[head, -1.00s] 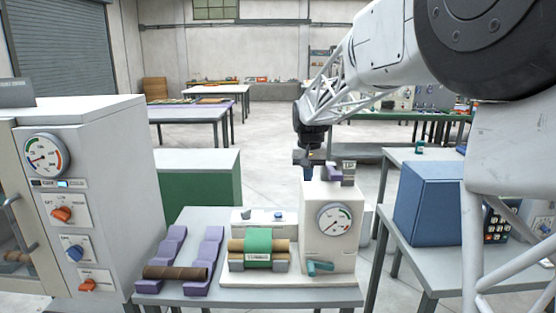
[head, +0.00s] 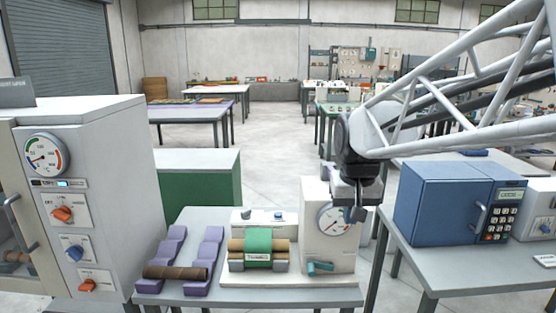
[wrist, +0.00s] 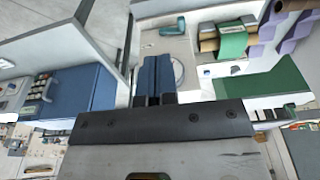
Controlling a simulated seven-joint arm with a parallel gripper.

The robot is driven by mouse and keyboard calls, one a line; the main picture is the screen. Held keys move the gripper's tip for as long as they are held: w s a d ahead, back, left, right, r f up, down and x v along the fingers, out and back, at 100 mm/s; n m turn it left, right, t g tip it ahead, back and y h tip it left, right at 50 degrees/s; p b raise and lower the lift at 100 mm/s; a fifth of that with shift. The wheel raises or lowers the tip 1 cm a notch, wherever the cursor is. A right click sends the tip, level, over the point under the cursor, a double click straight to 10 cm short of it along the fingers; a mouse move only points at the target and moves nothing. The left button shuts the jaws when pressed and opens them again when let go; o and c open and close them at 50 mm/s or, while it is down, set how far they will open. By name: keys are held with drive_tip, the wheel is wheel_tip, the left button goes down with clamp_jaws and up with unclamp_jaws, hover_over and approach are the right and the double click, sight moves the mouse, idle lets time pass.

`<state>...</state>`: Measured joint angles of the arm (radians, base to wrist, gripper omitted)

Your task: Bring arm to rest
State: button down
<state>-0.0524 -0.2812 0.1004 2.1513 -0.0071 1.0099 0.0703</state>
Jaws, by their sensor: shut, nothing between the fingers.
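My gripper (head: 358,213) is shut and empty. In the head view it hangs in front of the right part of the winder (head: 315,250), covering part of its dial (head: 332,222); whether it touches the winder I cannot tell. In the wrist view my gripper's closed fingers (wrist: 158,80) point toward the winder's pale housing (wrist: 165,50). A teal handle (head: 320,267) sits low on the winder's front. A roll with a green wrap (head: 258,246) lies on the winder's left part.
A brown tube (head: 175,273) rests across purple cradles (head: 208,258) on the left of the grey table (head: 190,218). A large cabinet with a gauge (head: 95,180) stands at left. A blue box with a keypad (head: 440,205) stands on the right table.

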drive_tip(key=s+d+f, duration=0.1)
drive_tip(key=s+f, duration=0.3)
drive_tip(key=s, duration=0.7)
drive_tip(key=s+d+f, duration=0.2)
drive_tip(key=s+f, duration=0.1)
drive_tip(key=s, duration=0.8)
drive_tip(key=shift+f+t, duration=0.4)
